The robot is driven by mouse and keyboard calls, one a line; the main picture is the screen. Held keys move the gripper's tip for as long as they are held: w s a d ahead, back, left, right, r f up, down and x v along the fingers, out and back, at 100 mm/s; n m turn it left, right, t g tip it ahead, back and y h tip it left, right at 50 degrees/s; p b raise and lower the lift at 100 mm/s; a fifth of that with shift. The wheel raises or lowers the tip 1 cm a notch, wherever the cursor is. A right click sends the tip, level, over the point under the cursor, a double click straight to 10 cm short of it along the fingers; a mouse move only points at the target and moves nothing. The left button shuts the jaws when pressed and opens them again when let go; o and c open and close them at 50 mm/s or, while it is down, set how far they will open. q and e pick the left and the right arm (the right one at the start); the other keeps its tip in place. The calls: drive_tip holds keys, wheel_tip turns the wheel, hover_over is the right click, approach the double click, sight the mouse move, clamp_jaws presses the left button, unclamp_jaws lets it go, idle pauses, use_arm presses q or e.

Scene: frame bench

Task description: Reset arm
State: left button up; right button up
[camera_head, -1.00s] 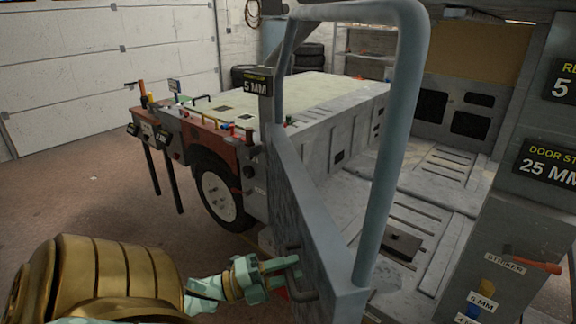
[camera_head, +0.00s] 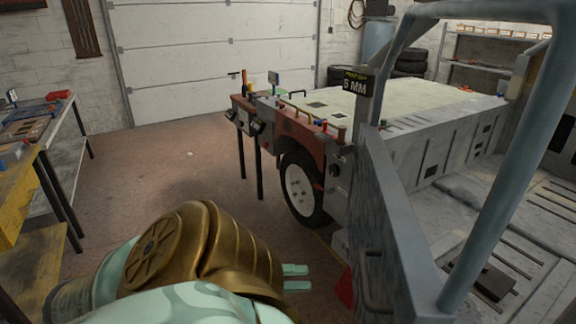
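My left gripper (camera_head: 297,278) shows as two teal fingertips just past my bronze arm link, low in the middle of the view. The fingertips are apart with nothing between them, so it looks open. The rest of that gripper is hidden behind my arm. It is to the left of the grey vehicle door (camera_head: 395,240) and its handle (camera_head: 374,285), clear of both. My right gripper is not in view.
The vehicle (camera_head: 440,125) fills the right side, its door frame rising close on the right. A workbench (camera_head: 25,145) with tools is at the far left. Open floor (camera_head: 165,170) lies between.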

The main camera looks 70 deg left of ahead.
use_arm(q)
drive_tip(key=shift+v, duration=1)
